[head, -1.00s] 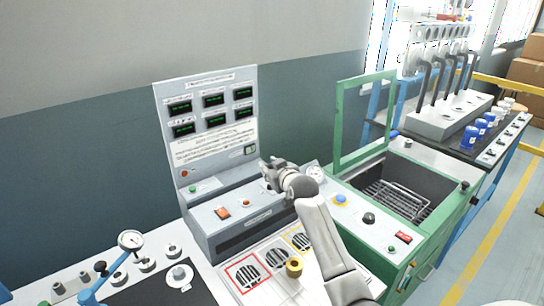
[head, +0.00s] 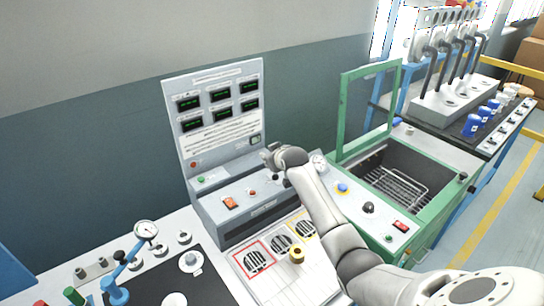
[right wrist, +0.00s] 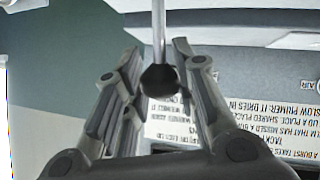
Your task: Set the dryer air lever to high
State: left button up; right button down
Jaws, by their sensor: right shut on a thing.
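My right gripper (head: 272,154) is at the right end of the grey console (head: 238,205), in front of its upright display panel (head: 218,150). In the right wrist view, the lever's black ball knob (right wrist: 160,78) on a thin metal rod (right wrist: 159,30) sits between the two fingers of the right gripper (right wrist: 157,82), which is shut on it. A label partly reading "AIR" shows at the right edge of that view. In the head view the gripper and wrist hide most of the lever, so its setting cannot be read. My left gripper is not in view.
A green-framed bin with a wire rack (head: 395,190) and a raised green frame stands right of the console. A yellow-brown cylinder (head: 296,256) stands on the front panel.

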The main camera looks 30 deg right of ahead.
jog(key=shift+w, duration=0.1)
jog(key=c, duration=1.5)
grip_release()
jog(key=o, duration=0.4)
jog(key=shift+w+f, duration=0.1)
jog(key=shift+w, duration=0.1)
jog(key=shift+s, duration=0.2)
jog(key=v, duration=1.2)
jog(key=shift+w, duration=0.15)
